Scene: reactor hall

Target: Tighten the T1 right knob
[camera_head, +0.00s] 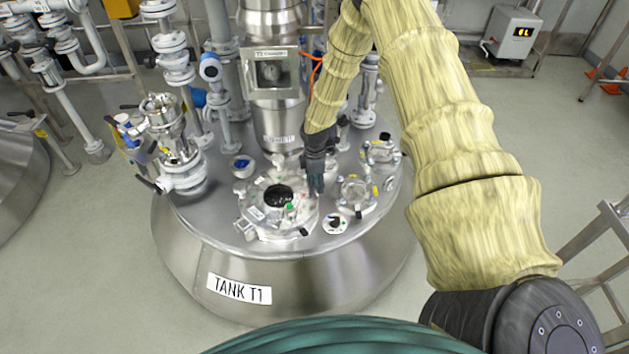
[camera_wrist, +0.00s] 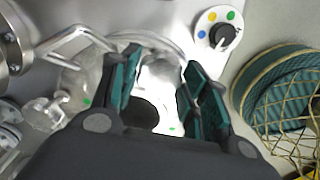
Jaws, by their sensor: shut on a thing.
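Tank T1 (camera_head: 237,287) stands in the middle of the head view, with a round hatch (camera_head: 262,222) on its steel top. My gripper (camera_head: 316,188) points down at the right edge of this hatch. In the wrist view my gripper (camera_wrist: 160,64) has its two dark green fingers on either side of a pale, shiny part. My gripper is shut on the T1 right knob at the hatch rim. The fingers hide most of the knob, so its shape and turn cannot be made out.
A dial with coloured dots (camera_head: 335,223) sits right of the hatch; it also shows in the wrist view (camera_wrist: 220,36). A small glass port (camera_head: 355,191) is close on the right. A steel column (camera_head: 277,110) rises behind the hatch. Valve piping (camera_head: 177,150) stands left.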

